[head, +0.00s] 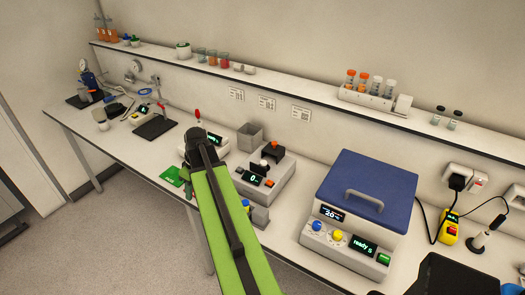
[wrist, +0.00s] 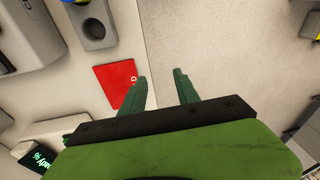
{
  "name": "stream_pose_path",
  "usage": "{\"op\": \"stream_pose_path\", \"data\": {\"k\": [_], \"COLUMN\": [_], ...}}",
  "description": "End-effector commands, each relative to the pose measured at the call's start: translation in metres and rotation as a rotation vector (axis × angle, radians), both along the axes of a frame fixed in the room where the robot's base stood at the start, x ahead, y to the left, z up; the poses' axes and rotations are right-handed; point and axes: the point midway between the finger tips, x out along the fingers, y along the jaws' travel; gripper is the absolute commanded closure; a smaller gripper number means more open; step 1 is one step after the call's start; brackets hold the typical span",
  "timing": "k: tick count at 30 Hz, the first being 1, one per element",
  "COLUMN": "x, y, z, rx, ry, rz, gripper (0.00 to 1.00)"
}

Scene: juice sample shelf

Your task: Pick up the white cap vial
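Two tubes with white caps (head: 383,86) stand upright at the right of a white rack (head: 363,98) on the wall shelf, beside orange-capped tubes. I cannot tell which white-capped one is meant, and none shows in the wrist view. My gripper (wrist: 160,88) is open in the wrist view, with its two green fingers apart and nothing between them. It is over the bench near its front edge, left of and well away from the rack.
A red card (wrist: 115,82) lies left of the fingers in the wrist view. A blue-lidded machine (head: 366,188) stands on the bench below the rack. Two dark-capped vials (head: 446,117) stand right of the rack.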

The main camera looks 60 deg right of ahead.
Motion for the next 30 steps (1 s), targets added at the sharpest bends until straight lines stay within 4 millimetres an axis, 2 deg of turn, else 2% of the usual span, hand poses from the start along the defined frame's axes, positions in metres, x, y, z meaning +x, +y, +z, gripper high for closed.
{"op": "stream_pose_path", "data": {"k": [1,3,6,9,12,16,22,26,30], "x": [-0.018,-0.051,-0.105,-0.155,-0.19,-0.21,-0.209,-0.202,-0.191], "y": [-0.052,-0.114,-0.188,-0.241,-0.272,-0.286,-0.286,-0.285,-0.283], "z": [0.047,0.079,0.117,0.144,0.158,0.163,0.153,0.132,0.101], "rx": [0.003,-0.002,-0.023,-0.053,-0.079,-0.095,-0.097,-0.097,-0.097], "ry": [-0.032,-0.082,-0.151,-0.202,-0.235,-0.253,-0.254,-0.253,-0.253], "rz": [-0.012,0.0,0.016,0.029,0.041,0.05,0.054,0.053,0.055], "gripper": [0.62,0.62,0.62,0.62,0.62,0.62,0.62,0.62,0.62]}}
